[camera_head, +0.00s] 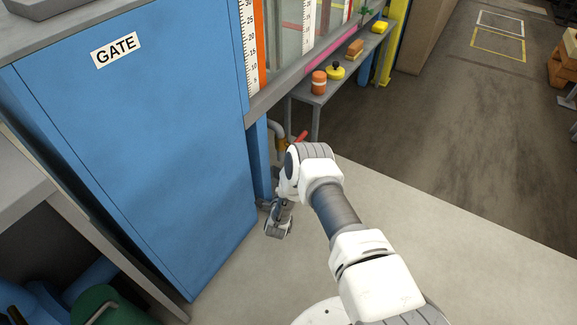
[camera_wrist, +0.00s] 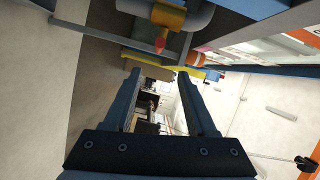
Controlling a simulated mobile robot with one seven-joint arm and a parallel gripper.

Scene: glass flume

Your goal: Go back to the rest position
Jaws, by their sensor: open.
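My gripper (camera_wrist: 156,75) is open in the wrist view, with its two dark fingers apart and nothing between them. In the head view my gripper (camera_head: 278,222) hangs low at the end of the white arm, in front of the blue GATE cabinet (camera_head: 140,150). A gap of floor shows between it and the cabinet's lower right edge. Its fingertips are small and hard to make out there.
A pipe with a red-handled valve (camera_head: 298,138) is close behind my wrist. A grey bench (camera_head: 312,98) along the flume bears an orange jar (camera_head: 318,82), a yellow item (camera_head: 335,71) and blocks. The floor (camera_head: 470,225) to the right is clear.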

